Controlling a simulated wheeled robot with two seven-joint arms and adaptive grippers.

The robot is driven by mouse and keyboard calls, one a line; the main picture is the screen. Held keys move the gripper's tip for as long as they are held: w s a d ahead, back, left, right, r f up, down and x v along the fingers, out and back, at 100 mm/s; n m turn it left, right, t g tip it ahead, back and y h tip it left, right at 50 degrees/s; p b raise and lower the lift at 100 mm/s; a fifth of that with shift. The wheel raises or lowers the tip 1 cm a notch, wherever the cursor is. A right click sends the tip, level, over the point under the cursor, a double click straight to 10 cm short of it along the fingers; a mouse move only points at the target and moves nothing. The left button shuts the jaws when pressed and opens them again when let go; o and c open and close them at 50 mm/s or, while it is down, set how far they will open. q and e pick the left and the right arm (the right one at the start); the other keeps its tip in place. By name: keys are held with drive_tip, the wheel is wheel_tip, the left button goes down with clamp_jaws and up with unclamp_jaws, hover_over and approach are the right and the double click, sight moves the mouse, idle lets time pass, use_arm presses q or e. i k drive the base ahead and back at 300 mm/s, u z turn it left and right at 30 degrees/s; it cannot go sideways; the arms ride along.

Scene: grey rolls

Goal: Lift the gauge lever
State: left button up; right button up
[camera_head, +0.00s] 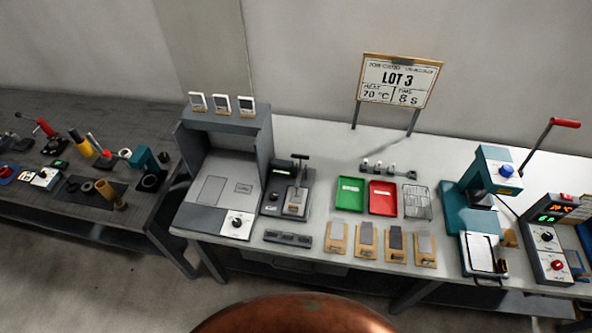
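A dark grey gauge (272,199) stands on the white table, just right of the grey booth. The handle stands above the gauge body; I cannot tell how far the lever is raised. Nothing is touching it. Neither of my grippers is in view.
A grey booth (265,133) stands left of the gauge. A green tray (349,194) and a red tray (382,198) lie to its right, with a wire basket (417,201) beyond. Several sample boards lie in front. A teal press (455,205) and control box (545,262) stand at right.

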sight(297, 194)
drive_tip(key=u, duration=1.4)
drive_tip(key=k, duration=1.3)
drive_tip(key=z, duration=0.65)
